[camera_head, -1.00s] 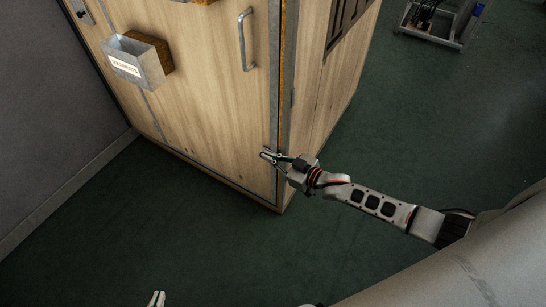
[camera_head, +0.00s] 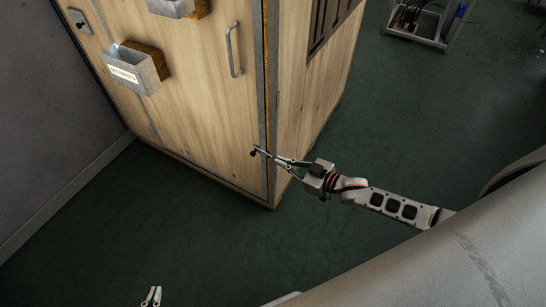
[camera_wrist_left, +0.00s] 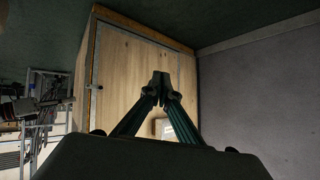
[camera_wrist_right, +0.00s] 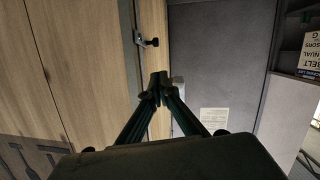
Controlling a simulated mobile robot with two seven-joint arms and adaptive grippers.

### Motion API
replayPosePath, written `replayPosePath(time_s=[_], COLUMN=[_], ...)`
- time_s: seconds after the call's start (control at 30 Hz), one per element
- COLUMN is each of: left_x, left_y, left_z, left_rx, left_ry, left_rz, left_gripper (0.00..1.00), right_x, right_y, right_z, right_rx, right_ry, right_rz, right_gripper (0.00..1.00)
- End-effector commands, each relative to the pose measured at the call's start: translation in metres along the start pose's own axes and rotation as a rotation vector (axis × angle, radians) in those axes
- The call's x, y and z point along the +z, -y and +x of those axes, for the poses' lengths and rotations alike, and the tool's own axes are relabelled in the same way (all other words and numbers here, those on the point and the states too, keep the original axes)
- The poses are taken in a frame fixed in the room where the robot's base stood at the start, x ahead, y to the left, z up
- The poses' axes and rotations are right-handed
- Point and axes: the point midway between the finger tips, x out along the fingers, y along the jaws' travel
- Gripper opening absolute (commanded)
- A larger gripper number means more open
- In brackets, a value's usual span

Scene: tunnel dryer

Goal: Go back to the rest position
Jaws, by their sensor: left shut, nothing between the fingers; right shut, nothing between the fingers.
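My right gripper (camera_head: 278,160) is shut and empty, just right of the wooden cabinet's near corner, close to a small dark-knobbed latch (camera_head: 257,151) low on the door edge. In the right wrist view its fingertips (camera_wrist_right: 158,80) meet, with the latch (camera_wrist_right: 148,42) ahead of them and a visible gap between. My left gripper (camera_head: 151,296) is shut and empty at the bottom edge of the head view, over the green floor and away from the cabinet. Its fingertips meet in the left wrist view (camera_wrist_left: 160,80), in front of the cabinet's wood face (camera_wrist_left: 125,75).
The wooden cabinet (camera_head: 190,100) has a metal handle (camera_head: 233,50) and a labelled metal box (camera_head: 130,70). A grey wall (camera_head: 50,140) stands at the left. A metal-framed stand (camera_head: 425,25) is at the back right. The green floor (camera_head: 400,130) between is clear.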

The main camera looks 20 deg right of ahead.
Motion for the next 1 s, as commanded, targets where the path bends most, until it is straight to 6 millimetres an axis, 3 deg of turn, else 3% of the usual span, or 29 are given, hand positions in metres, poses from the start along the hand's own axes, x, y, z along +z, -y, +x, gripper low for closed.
replayPosePath(time_s=[0.13,0.47,0.57,0.67,0.8,1.0], left_x=[-0.002,-0.004,-0.012,-0.024,-0.040,-0.036], left_y=[0.000,0.001,0.002,0.004,0.004,-0.004], left_z=[-0.001,-0.001,-0.003,-0.006,-0.011,-0.022], left_rx=[0.000,0.000,-0.002,-0.003,0.001,0.020], left_ry=[-0.003,-0.005,-0.015,-0.031,-0.048,-0.025], left_rz=[-0.001,-0.002,-0.003,-0.007,-0.018,-0.036], left_gripper=[0.00,0.00,0.00,0.00,0.00,0.00], right_x=[0.000,0.000,-0.002,-0.007,-0.013,-0.017], right_y=[0.000,0.005,0.026,0.061,0.111,0.156], right_z=[-0.011,-0.014,-0.019,-0.030,-0.060,-0.117], right_rx=[0.000,0.000,0.004,0.018,0.058,0.135], right_ry=[-0.001,0.001,0.011,0.035,0.101,0.238], right_rz=[0.000,0.003,0.017,0.040,0.077,0.118], right_gripper=[0.00,0.00,0.00,0.00,0.00,0.00])
